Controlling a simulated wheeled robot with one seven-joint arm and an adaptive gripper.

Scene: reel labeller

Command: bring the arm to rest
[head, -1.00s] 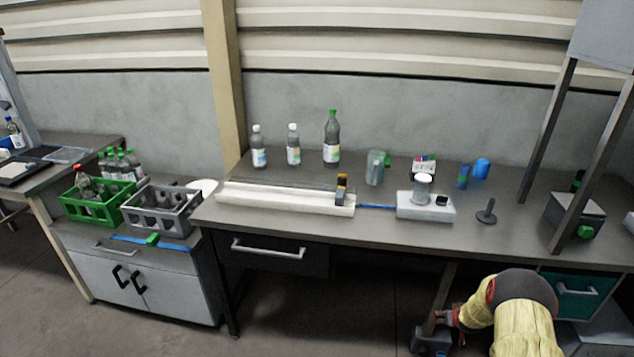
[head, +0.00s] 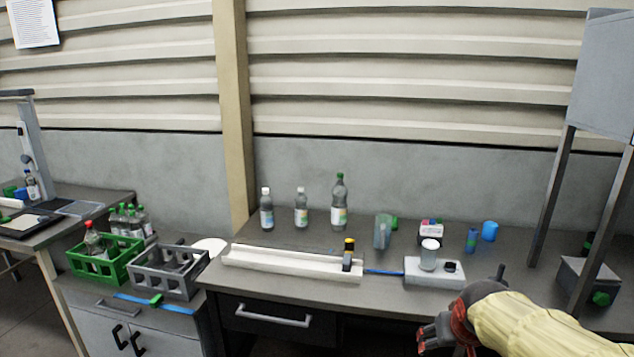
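My arm, in a yellow sleeve, reaches in from the lower right of the head view. My gripper (head: 424,337) is at its end, in front of the workbench's (head: 390,300) front edge and apart from the things on the bench. Its fingers are small and partly turned away, so I cannot tell whether they are open or shut. I see nothing clearly held in it.
On the bench stand several bottles (head: 339,204), a long white rail (head: 290,262), a white device (head: 434,273) and a clear jug (head: 382,231). A green crate (head: 104,262) and a grey crate (head: 162,283) sit on the left cabinet. A metal frame (head: 549,195) rises at the right.

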